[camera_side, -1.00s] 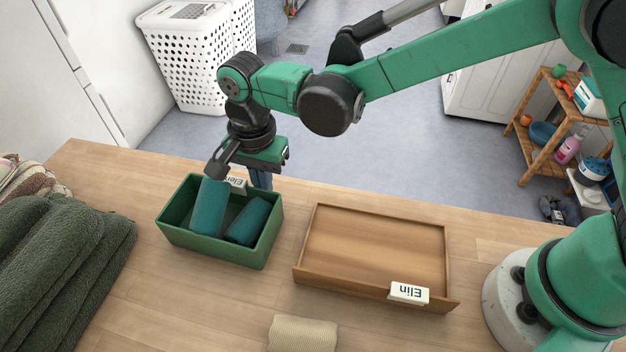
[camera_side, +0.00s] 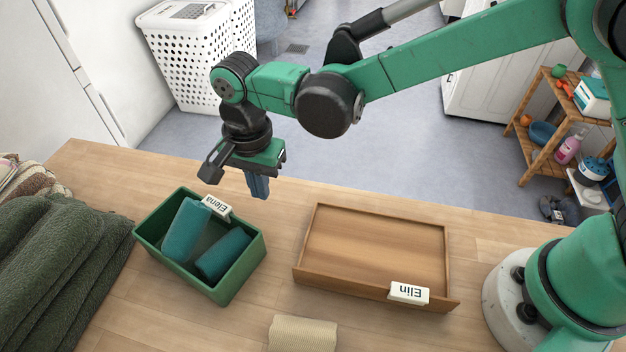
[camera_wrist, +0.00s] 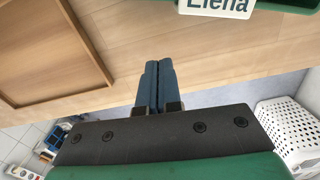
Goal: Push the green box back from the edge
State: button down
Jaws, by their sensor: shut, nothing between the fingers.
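The green box (camera_side: 237,281) stands on the wooden table, turned at an angle, with two rolled teal cloths (camera_side: 187,229) inside and a white "Elena" label (camera_side: 217,206) on its far rim. The label and a strip of the box's rim also show at the top of the wrist view (camera_wrist: 289,5). My gripper (camera_side: 259,192) is shut and empty, with its fingers pointing down beyond the box's far side, near the table's far edge. In the wrist view the blue fingers (camera_wrist: 158,72) lie together, apart from the box.
A wooden tray (camera_side: 375,250) labelled "Elin" lies right of the box. A folded beige cloth (camera_side: 302,333) lies at the near edge of view, and dark green towels (camera_side: 60,260) are piled at left. Bare table lies in front of the box.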

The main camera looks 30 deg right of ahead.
notch_tip(320, 180, up, 9)
jog(key=n+t, duration=0.1)
jog(key=n, duration=0.4)
send_near(239, 223)
jog(key=s+f, duration=0.2)
jog(key=s, duration=0.2)
jog(key=s+f+n, duration=0.1)
jog(key=s, duration=0.1)
jog(key=s+f+n, duration=0.1)
jog(key=s, duration=0.1)
jog(key=s+f+n+t, duration=0.1)
jog(key=s+n, duration=0.1)
jog(key=s, duration=0.1)
jog(key=shift+s+a+f, duration=0.1)
jog(key=shift+a+f, duration=0.05)
jog(key=shift+a, duration=0.2)
jog(key=shift+f, duration=0.1)
jog(key=w, duration=0.7)
jog(key=w+f, duration=0.1)
jog(key=w, duration=0.3)
jog(key=shift+w+d, duration=0.35)
jog(key=shift+f, duration=0.3)
jog(key=shift+s, duration=0.15)
